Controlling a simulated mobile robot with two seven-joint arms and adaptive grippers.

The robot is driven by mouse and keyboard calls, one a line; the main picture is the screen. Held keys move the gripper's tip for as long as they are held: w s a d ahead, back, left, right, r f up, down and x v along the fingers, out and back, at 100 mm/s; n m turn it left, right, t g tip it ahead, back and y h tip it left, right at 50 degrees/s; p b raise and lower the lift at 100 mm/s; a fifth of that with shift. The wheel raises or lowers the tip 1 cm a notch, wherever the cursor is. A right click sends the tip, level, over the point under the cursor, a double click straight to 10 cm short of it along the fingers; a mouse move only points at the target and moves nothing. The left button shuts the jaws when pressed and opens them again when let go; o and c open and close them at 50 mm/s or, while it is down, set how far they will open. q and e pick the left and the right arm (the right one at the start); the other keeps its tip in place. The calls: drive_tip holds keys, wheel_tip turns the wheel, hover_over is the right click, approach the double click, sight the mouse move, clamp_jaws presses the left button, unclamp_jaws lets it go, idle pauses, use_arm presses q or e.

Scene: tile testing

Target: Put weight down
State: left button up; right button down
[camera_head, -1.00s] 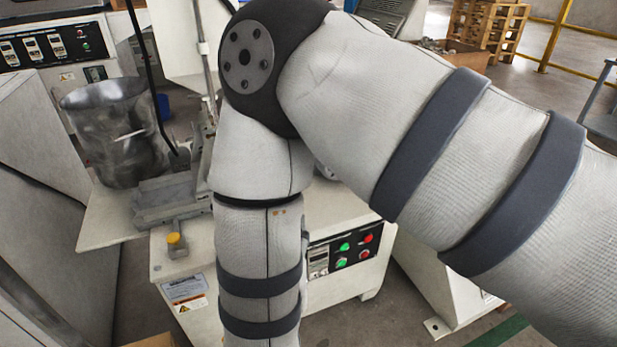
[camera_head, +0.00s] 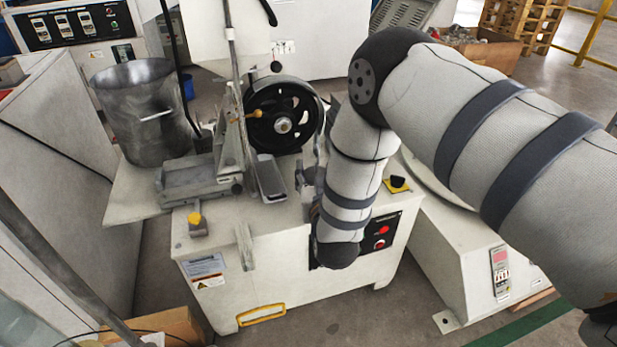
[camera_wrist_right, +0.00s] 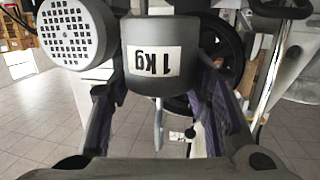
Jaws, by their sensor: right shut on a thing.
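The weight (camera_wrist_right: 160,35) is a dark grey block with a white "1 Kg" label, upside down in the right wrist view. It sits between the two fingers of my right gripper (camera_wrist_right: 163,72), which is shut on it. In the head view my right gripper (camera_head: 309,178) points up beside the machine (camera_head: 265,235), mostly hidden by my own forearm. I cannot make out the weight clearly in that view. My left gripper is not in view.
A black handwheel (camera_head: 283,118) and a metal lever arm (camera_head: 270,180) stand to the left of my right gripper. A metal bucket (camera_head: 143,115) is at the left. A yellow knob (camera_head: 195,218) sits on the machine top, which has bare room near its front.

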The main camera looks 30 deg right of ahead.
drive_tip(key=shift+w+d+f, duration=0.4)
drive_tip(key=shift+f, duration=0.15)
drive_tip(key=f, duration=0.1)
drive_tip(key=f+b, duration=0.2)
drive_tip(key=shift+w+d+f, duration=0.25)
drive_tip(key=shift+f, duration=0.15)
drive_tip(key=shift+r, duration=0.1)
drive_tip(key=c, duration=0.9)
unclamp_jaws()
drive_tip(key=shift+s+f, duration=0.1)
drive_tip(key=shift+f, duration=0.1)
drive_tip(key=shift+o, duration=0.2)
